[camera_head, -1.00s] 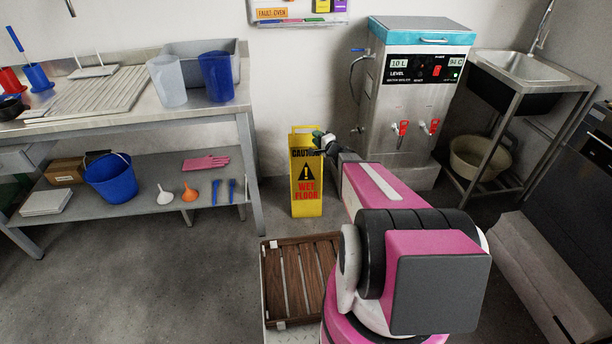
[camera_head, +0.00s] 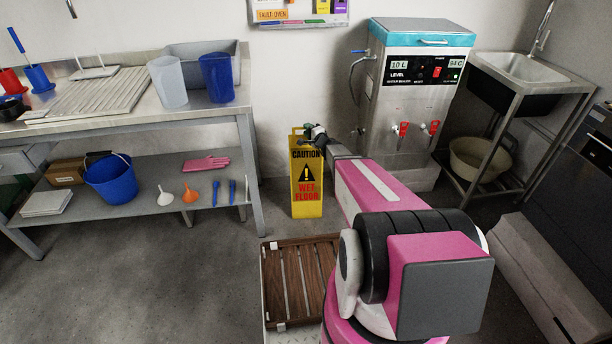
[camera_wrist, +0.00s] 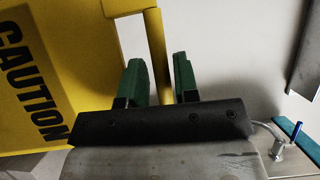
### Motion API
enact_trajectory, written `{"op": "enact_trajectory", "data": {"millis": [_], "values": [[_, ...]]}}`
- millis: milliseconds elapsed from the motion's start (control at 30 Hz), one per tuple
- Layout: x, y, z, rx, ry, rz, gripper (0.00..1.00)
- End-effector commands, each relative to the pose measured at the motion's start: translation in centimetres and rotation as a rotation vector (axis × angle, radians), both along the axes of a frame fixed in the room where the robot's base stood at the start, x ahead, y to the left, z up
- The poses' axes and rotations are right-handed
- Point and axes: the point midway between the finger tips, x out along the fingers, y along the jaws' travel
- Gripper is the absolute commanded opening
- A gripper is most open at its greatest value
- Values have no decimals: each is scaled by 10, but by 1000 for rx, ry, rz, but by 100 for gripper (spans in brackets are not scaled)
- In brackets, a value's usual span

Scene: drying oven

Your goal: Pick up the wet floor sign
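The yellow wet floor sign (camera_head: 306,181) stands upright on the floor between the steel table and the water boiler. It has a warning triangle and "CAUTION WET FLOOR" lettering. My gripper (camera_head: 314,133) is at the sign's top right. In the wrist view, my gripper's two green fingers (camera_wrist: 160,82) are apart, with a narrow yellow bar of the sign (camera_wrist: 157,45) in line with the gap between them. Space shows beside the bar, and the fingers do not look closed on it. The sign's panel (camera_wrist: 60,60) fills the left of that view.
The steel table (camera_head: 130,122) with jugs and a lower shelf is on the left. The water boiler (camera_head: 410,95) stands right of the sign, with a sink stand (camera_head: 525,100) beyond. A wooden slatted crate (camera_head: 300,275) lies in front of the sign. Floor at left is clear.

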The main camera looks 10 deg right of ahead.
Motion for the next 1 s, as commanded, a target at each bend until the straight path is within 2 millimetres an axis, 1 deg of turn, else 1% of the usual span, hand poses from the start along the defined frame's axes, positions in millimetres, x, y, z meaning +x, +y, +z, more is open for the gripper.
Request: {"op": "enact_trajectory", "data": {"millis": [33, 100, 333, 367, 400, 433, 467, 1000], "values": [[10, 3, -1, 0, -1, 0, 29], [15, 6, 0, 0, 0, 0, 29], [16, 7, 1, 0, 0, -1, 29], [16, 7, 1, 0, 0, -1, 25], [16, 7, 1, 0, 0, -1, 12], [16, 7, 1, 0, 0, -1, 2], [16, 7, 1, 0, 0, 0, 0], [15, 7, 0, 0, 0, 0, 0]]}}
